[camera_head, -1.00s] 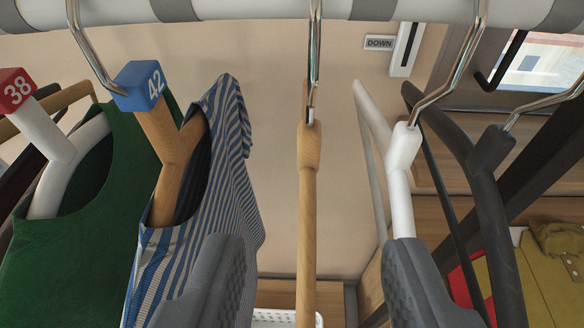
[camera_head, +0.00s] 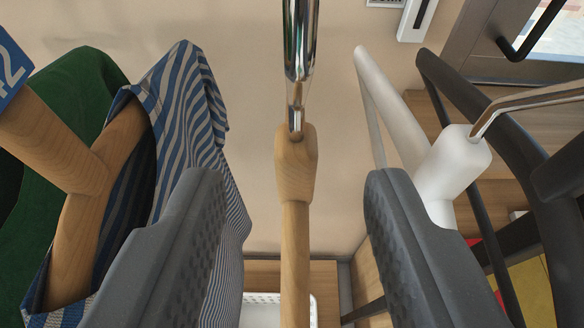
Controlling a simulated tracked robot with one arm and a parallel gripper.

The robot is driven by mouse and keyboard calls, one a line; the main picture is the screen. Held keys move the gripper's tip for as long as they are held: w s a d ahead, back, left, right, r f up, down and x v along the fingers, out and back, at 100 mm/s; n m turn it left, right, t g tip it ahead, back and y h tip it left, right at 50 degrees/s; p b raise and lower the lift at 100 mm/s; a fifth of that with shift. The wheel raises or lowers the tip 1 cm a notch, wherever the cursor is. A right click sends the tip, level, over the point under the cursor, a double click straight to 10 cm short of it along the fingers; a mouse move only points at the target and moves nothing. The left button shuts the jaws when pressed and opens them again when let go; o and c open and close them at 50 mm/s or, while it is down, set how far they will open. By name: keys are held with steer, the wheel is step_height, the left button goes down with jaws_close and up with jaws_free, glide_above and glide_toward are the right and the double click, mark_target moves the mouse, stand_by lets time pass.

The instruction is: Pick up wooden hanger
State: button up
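The bare wooden hanger (camera_head: 295,240) hangs edge-on in the middle of the view from a shiny metal hook (camera_head: 299,50). My gripper (camera_head: 288,200) is open. One dark grey finger is to the left of the hanger and the other to its right, with a clear gap on both sides. The hanger's neck is just above the level of the fingertips. The lower part of the hanger runs out of the picture at the bottom.
Left, another wooden hanger (camera_head: 75,180) holds a blue-striped shirt (camera_head: 190,110), with a green garment (camera_head: 75,85) behind. Right, a white hanger (camera_head: 450,170) and a black hanger (camera_head: 562,185) hang close to the right finger. A white basket (camera_head: 262,312) is below.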

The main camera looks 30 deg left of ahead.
mark_target(297, 101)
steer(key=shift+x, duration=1.65)
steer(key=shift+s+f, duration=0.1)
jaws_close()
steer(key=shift+r, duration=1.75)
steer(key=s+d+r+b, duration=0.1)
steer(key=s+d+b, duration=0.1)
steer(key=s+d, duration=0.6)
steer(key=s, duration=0.5)
steer(key=shift+s+d+r, duration=0.25)
steer(key=shift+d+r, duration=0.05)
steer(key=shift+d, duration=0.05)
steer(key=shift+d, duration=0.1)
